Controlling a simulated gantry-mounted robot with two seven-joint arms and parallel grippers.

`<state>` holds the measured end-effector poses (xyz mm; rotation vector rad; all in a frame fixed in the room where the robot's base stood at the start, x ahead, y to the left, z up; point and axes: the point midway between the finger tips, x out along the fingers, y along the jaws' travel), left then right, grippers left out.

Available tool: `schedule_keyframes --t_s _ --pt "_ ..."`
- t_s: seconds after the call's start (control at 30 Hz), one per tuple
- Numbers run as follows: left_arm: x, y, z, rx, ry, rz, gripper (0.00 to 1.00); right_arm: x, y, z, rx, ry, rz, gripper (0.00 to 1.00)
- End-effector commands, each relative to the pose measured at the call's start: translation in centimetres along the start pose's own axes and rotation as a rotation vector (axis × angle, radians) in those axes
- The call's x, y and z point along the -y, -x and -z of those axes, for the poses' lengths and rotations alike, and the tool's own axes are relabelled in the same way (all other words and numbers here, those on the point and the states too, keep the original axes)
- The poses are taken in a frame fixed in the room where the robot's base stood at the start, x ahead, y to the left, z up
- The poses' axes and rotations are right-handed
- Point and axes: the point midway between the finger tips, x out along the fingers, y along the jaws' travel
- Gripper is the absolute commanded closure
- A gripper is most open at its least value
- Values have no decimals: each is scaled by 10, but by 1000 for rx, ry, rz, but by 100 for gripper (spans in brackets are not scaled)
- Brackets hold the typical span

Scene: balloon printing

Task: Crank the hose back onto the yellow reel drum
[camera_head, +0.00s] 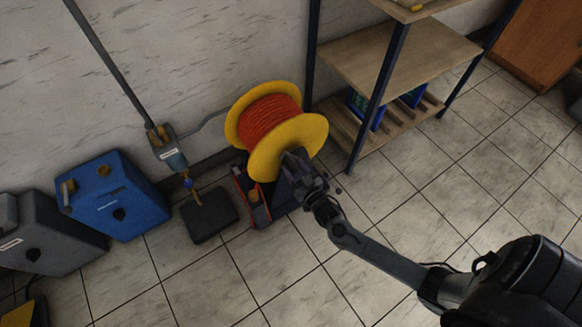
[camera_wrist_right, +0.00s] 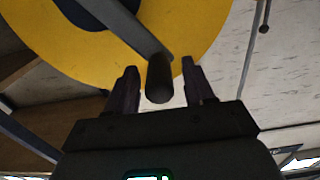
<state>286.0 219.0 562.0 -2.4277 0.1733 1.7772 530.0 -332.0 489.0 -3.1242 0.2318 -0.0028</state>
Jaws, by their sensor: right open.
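The yellow reel drum (camera_head: 288,143) stands low by the wall, with red-orange hose (camera_head: 269,117) wound between its two flanges. My right gripper (camera_head: 297,162) is at the near flange of the drum. In the right wrist view, the yellow flange (camera_wrist_right: 60,52) fills the upper left, and a dark crank arm (camera_wrist_right: 122,22) ends in a dark round handle (camera_wrist_right: 160,80). The handle lies between the open fingers of my right gripper (camera_wrist_right: 160,88), with a gap visible on both sides. My left gripper is not in view.
A wooden shelf unit (camera_head: 420,55) with dark posts stands right of the reel. A blue box-shaped machine (camera_head: 117,205), a grey one (camera_head: 45,240) and a dark block (camera_head: 209,214) stand to the left. Tiled floor (camera_head: 330,290) is clear in front.

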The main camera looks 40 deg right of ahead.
Motion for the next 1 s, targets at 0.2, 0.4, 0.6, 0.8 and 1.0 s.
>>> schedule_keyframes --t_s 0.2,0.4,0.6,0.8,1.0 --pt "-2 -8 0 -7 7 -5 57 0 -16 -1 0 1 0 47" --pt "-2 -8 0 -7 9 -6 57 0 -19 0 1 1 0 47" --pt "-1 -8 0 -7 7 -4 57 0 -19 0 0 1 0 55" --pt "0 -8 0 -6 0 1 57 0 -19 0 0 1 0 86" --pt "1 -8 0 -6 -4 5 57 0 -19 0 0 1 0 100"
